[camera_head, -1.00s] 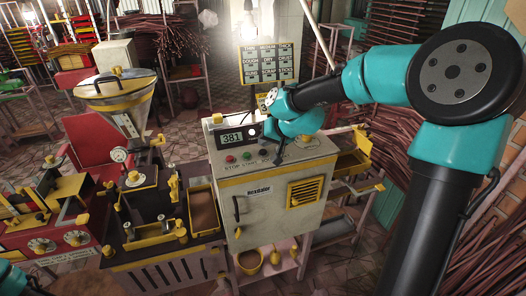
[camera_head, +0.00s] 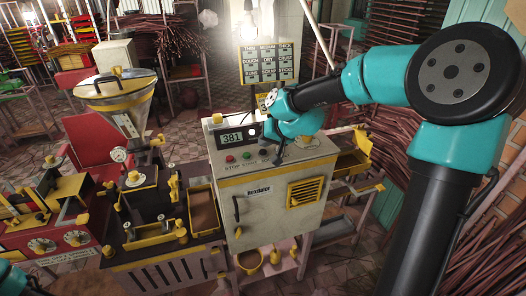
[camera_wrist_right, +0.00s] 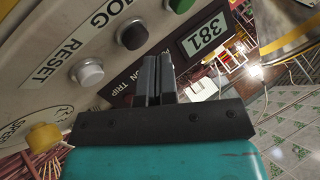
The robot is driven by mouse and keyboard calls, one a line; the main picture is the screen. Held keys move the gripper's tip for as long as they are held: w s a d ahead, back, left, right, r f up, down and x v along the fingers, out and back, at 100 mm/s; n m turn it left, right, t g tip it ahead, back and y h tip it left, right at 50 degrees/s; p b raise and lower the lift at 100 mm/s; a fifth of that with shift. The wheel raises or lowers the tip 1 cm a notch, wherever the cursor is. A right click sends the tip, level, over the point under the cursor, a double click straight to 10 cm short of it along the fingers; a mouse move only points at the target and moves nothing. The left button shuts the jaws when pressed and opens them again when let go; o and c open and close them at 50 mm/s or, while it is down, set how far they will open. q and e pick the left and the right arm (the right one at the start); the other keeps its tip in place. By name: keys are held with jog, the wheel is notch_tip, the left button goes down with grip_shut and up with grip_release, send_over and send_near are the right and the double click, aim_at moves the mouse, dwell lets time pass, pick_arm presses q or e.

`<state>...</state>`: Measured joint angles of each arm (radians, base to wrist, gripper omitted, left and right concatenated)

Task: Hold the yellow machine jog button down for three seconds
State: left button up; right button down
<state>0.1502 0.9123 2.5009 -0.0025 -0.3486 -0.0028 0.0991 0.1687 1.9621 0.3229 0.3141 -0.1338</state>
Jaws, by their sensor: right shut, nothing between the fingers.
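The cream machine (camera_head: 270,205) with yellow trim stands in the middle of the head view. In the right wrist view, the button by the JOG lettering is the black one (camera_wrist_right: 132,34). My right gripper (camera_head: 277,160) is over the panel in the head view. In the right wrist view its shut, empty fingers (camera_wrist_right: 156,60) point at the panel close beside the black button. I cannot tell if they touch it, and the button does not look covered. My left gripper is out of view.
A white button (camera_wrist_right: 88,72) by RESET and a green button (camera_wrist_right: 180,5) flank the black one. A yellow knob (camera_wrist_right: 45,137) sits by SPEED lettering. A display (camera_head: 233,138) reads 381. A yellow-edged tray (camera_head: 204,209) and a funnel machine (camera_head: 120,95) stand left.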

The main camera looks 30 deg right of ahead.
aim_at(265, 150)
jog(key=shift+f, duration=0.3)
jog(key=shift+f, duration=0.5)
dwell(0.9)
dwell(3.3)
jog(key=shift+r, duration=0.95)
jog(key=shift+r, duration=0.1)
jog(key=shift+r, duration=2.4)
